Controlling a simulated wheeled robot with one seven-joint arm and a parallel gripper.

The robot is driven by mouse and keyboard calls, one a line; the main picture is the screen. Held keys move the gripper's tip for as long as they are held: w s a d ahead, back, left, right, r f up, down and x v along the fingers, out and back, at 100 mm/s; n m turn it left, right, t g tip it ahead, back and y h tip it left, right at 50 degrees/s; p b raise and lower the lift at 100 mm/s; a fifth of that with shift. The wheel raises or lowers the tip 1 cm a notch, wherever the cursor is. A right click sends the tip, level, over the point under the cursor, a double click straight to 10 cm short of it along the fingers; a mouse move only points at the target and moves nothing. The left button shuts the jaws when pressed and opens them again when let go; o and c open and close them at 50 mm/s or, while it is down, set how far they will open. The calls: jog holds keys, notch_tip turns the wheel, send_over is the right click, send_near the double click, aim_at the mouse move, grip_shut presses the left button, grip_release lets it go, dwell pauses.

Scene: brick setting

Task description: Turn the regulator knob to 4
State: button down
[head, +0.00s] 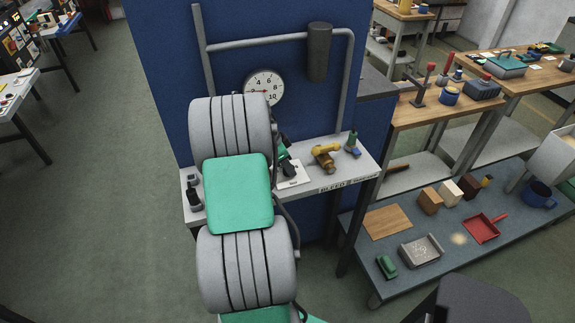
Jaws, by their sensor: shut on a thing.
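A round white gauge (264,88) with the numbers 4, 6, 8 and 10 hangs on the blue panel. A small red needle shows on its face, but its exact reading is too small to tell. My arm's grey and green links rise in front of the panel and cover the area below and left of the gauge. I cannot make out the regulator knob. My gripper is hidden behind the arm, so its hold on anything is not visible.
A grey shelf (350,182) below the gauge carries a dark and green fitting (284,155), a yellow-brown valve (325,157) and a small green-and-blue item (352,145). A grey pipe (270,40) with a dark cylinder (319,52) runs above. Workbenches stand at the right.

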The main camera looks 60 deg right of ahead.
jog(key=shift+w+f+m+g+y+b, duration=0.15)
jog(key=shift+m+g+y+b, duration=0.2)
jog(key=shift+m+b, duration=0.8)
jog(key=shift+d+r+m+g+y, duration=0.15)
jog(key=shift+m+y, duration=0.4)
jog(key=shift+m, duration=0.85)
jog(key=shift+d+r+m+g+y, duration=0.15)
jog(key=shift+m+y, duration=0.35)
jog(key=shift+m, duration=0.85)
jog(key=shift+a+f, duration=0.1)
jog(key=c, duration=0.9)
grip_release()
jog(key=shift+c, duration=0.2)
jog(key=p+v, duration=0.3)
jog(key=v, duration=0.4)
jog(key=shift+r, duration=0.35)
